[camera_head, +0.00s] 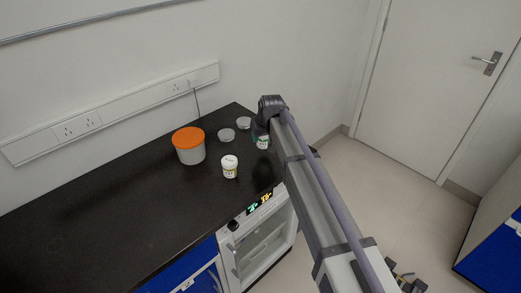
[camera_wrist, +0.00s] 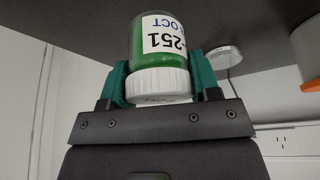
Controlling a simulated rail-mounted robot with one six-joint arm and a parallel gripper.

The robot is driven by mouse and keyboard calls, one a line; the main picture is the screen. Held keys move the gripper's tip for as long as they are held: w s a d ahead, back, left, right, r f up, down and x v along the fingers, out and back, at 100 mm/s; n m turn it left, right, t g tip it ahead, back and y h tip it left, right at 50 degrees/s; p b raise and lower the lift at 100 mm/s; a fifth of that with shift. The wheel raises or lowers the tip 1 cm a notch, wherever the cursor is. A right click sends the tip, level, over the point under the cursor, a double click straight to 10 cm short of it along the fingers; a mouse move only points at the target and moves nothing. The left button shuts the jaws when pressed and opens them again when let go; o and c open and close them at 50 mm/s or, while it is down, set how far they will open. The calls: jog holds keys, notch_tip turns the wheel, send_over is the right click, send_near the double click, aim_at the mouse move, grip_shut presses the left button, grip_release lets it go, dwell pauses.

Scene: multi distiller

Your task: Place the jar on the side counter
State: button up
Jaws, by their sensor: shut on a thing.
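A jar (camera_wrist: 164,42) with a white ribbed lid, green contents and a printed white label fills the top middle of the wrist view, which shows the scene upside down. My gripper (camera_wrist: 160,80) is shut on it, with teal fingers on both sides near the lid. In the head view the jar (camera_head: 263,143) shows partly under my gripper (camera_head: 260,134), at the right end of the black side counter (camera_head: 110,209). I cannot tell whether its base touches the counter. My arm hides part of that end.
A white jar (camera_head: 230,168) stands on the counter to the left of the held jar. An orange-lidded tub (camera_head: 190,152) stands farther left. Two small round dishes (camera_head: 226,135) (camera_head: 244,123) lie behind. The counter's left part is clear. A wall socket strip (camera_head: 120,112) runs behind.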

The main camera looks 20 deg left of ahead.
aim_at(263, 142)
notch_tip(263, 142, down, 4)
jog(key=b, duration=0.3)
jog(key=shift+b, duration=0.4)
jog(key=shift+r, duration=0.35)
jog(key=shift+c, duration=0.4)
jog(key=shift+f, duration=0.3)
jog(key=o, duration=1)
jog(key=shift+r, duration=0.1)
jog(key=shift+o, duration=0.2)
jog(key=p+v, duration=1.1)
jog(key=v, duration=0.1)
jog(key=shift+r+p, duration=0.2)
jog(key=shift+p, duration=0.15)
jog(key=shift+d, duration=0.1)
